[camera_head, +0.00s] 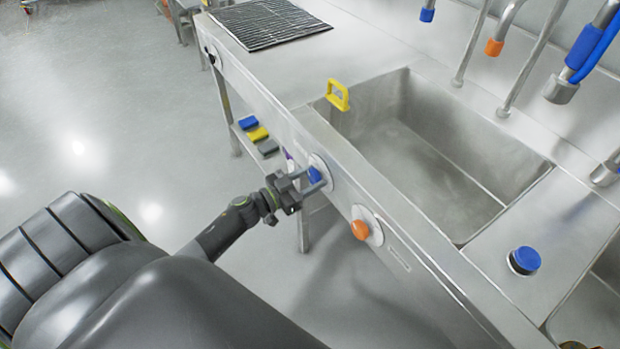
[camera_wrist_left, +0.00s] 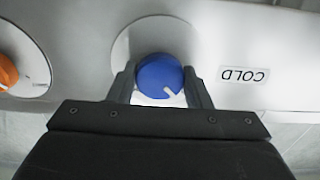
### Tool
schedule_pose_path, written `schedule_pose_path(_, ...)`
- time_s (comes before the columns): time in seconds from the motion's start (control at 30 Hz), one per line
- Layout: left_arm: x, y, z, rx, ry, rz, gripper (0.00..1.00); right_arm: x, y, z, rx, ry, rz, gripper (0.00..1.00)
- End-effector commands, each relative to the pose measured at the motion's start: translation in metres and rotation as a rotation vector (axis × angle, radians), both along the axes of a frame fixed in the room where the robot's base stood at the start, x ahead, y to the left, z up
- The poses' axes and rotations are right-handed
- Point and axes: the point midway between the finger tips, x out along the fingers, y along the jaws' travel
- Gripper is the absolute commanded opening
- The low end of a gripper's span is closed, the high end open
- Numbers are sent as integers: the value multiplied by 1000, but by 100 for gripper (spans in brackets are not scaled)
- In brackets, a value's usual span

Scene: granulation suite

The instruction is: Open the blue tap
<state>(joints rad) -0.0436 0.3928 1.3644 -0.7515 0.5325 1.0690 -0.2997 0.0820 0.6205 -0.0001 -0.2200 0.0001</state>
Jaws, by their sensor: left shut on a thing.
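The blue tap (camera_head: 314,175) is a round knob on a pale disc on the front panel of the steel sink unit. In the left wrist view the blue tap (camera_wrist_left: 160,76) has a white mark pointing to the lower right, and the label COLD appears upside down beside it. My left gripper (camera_head: 309,180) reaches the panel from the left, its fingers on both sides of the knob. In the left wrist view my left gripper (camera_wrist_left: 160,86) is shut on the blue knob. My right gripper is not in view.
An orange knob (camera_head: 360,229) sits on the same panel, right of the blue one; it also shows in the left wrist view (camera_wrist_left: 6,71). A yellow handle (camera_head: 338,95) stands at the sink basin's (camera_head: 440,150) rim. A blue-capped item (camera_head: 525,260) stands on the counter.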

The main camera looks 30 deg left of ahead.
Motion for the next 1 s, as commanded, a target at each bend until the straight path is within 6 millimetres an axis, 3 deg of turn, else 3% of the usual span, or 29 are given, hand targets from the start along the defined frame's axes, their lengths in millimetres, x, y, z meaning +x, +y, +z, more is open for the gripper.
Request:
schedule_pose_path(0.27, 0, 0, 0, 144, -58, -1, 22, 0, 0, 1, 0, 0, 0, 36)
schedule_pose_path(1.0, 0, 0, -1, 787, -326, -2, 22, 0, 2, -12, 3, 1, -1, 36)
